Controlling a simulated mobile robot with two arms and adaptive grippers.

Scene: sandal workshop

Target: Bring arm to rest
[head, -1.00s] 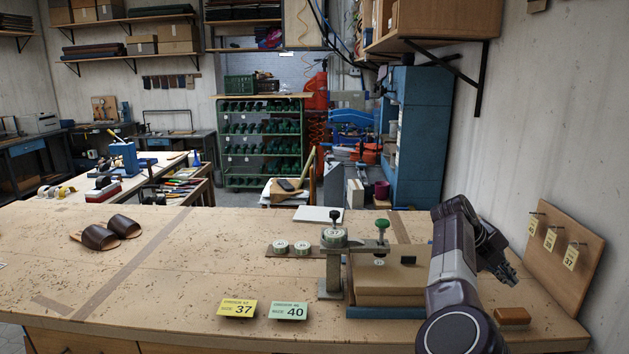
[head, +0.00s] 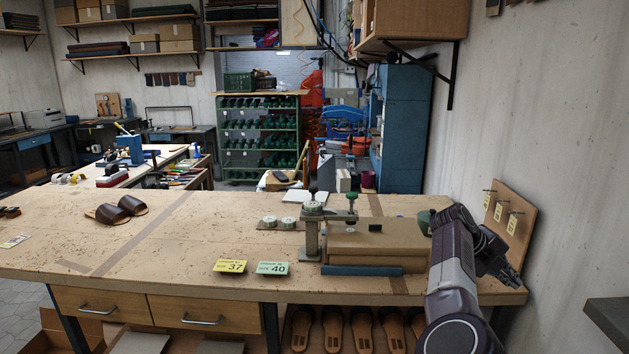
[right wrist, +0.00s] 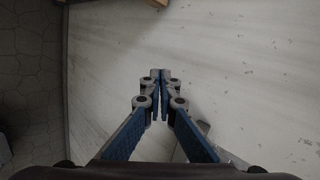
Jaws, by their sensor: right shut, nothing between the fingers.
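My right arm comes in at the lower right of the head view. Its gripper (head: 512,279) is folded near the right end of the workbench (head: 170,250), by the wall. In the right wrist view its two blue-padded fingers (right wrist: 160,74) meet at the tips, with nothing between them. A pale scuffed surface fills most of that view behind them. My left gripper is not in view.
A stamping jig (head: 311,235) stands beside a brown box (head: 372,245) on the bench. Yellow (head: 230,266) and green (head: 272,268) size cards lie in front. Brown sandals (head: 108,214) lie at left. A grey ledge (head: 612,318) shows at lower right.

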